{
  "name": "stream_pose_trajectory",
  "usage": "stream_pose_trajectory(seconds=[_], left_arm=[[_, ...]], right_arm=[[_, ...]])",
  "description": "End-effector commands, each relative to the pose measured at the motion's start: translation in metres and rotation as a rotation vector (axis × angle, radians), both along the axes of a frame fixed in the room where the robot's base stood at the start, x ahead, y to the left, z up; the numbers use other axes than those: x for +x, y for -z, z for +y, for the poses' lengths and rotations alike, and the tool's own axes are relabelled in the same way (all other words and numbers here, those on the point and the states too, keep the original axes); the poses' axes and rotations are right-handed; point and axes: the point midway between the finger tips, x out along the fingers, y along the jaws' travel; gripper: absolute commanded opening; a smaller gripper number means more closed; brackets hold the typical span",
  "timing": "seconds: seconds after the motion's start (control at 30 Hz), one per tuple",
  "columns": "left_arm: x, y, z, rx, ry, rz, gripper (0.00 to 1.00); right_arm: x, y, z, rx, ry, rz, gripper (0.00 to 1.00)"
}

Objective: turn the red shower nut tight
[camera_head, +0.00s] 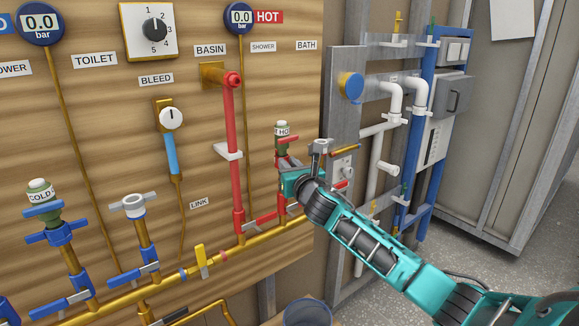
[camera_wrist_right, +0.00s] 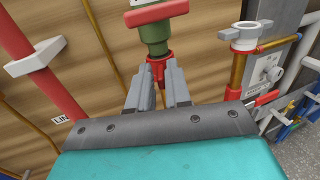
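The red nut (camera_wrist_right: 158,67) sits below a green valve body with a red handle (camera_wrist_right: 157,12) in the right wrist view. My right gripper (camera_wrist_right: 160,88) reaches up to it, with one grey finger on each side of the red part. The fingers stand a little apart; whether they press on the nut is unclear. In the head view my teal right gripper (camera_head: 290,174) is at the green HOT valve (camera_head: 282,139) and covers much of the red fitting under it. My left gripper is out of view.
A red pipe (camera_head: 229,150) with a white clip runs up just left of the gripper. A grey-handled brass valve (camera_wrist_right: 246,38) and a grey post (camera_head: 342,200) stand close on the right. Below is a brass pipe (camera_head: 205,268).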

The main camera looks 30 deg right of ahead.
Motion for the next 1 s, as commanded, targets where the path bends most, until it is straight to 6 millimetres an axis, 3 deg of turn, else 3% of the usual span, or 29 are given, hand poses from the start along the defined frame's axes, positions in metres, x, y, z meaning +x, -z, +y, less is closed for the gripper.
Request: stream_pose_trajectory(seconds=[0.2,0.67,1.0], left_arm=[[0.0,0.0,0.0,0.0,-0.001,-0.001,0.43],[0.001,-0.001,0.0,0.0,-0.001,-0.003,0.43],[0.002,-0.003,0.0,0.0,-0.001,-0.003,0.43]], right_arm=[[0.0,0.0,0.0,0.0,0.0,0.0,0.0],[0.0,0.0,0.002,0.001,0.029,0.0,0.0],[0.005,-0.001,0.015,0.003,0.233,-0.001,0.0]])
